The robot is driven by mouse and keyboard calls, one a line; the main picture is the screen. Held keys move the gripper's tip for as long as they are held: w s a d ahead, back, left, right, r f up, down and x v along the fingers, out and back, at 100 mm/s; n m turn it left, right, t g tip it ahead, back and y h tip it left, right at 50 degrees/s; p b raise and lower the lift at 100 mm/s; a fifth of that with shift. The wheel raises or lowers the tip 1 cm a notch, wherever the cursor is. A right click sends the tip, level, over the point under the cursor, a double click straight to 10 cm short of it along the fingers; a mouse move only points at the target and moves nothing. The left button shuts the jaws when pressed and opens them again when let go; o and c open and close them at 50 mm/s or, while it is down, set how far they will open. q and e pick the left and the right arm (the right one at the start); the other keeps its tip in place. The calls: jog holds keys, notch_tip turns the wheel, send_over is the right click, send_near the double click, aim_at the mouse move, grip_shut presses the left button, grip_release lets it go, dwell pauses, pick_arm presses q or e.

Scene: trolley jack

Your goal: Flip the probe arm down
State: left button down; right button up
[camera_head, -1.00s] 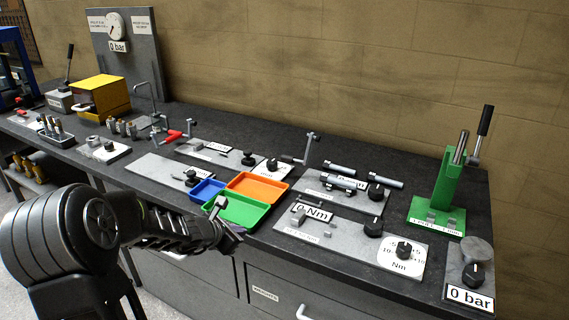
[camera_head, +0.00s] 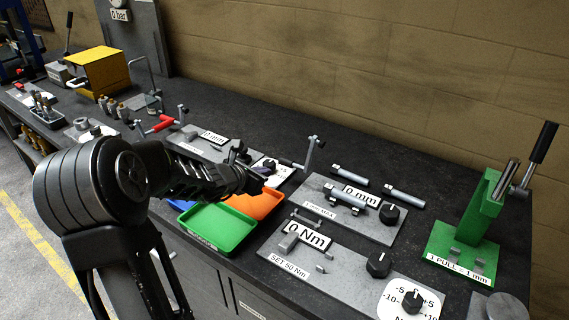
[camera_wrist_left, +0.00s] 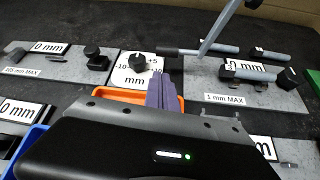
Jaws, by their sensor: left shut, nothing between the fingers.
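The likely probe arm (camera_head: 311,154) is a thin grey bar standing steeply up from a horizontal rod, with a small knob at its top. In the left wrist view the bar (camera_wrist_left: 218,28) leans to the right, its top cut off by the frame edge. A dark sleeve (camera_wrist_left: 180,51) sits on the rod at its foot. My left gripper (camera_head: 264,173) is shut and empty, left of the bar and above the orange tray. In the wrist view its fingers (camera_wrist_left: 161,88) point toward the dial plate, apart from the bar. My right gripper is out of view.
Orange (camera_head: 262,205) and green (camera_head: 215,229) trays lie below my gripper. A dial plate (camera_wrist_left: 134,72) marked mm is just ahead. A grey plate (camera_head: 330,212) with cylinders lies to the right, and a green lever press (camera_head: 478,210) stands further right. The bench behind is clear.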

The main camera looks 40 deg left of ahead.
pick_arm(q)
jog(key=shift+s, duration=0.1)
jog(key=p+x, duration=0.1)
jog(key=x, duration=0.9)
dwell(0.4)
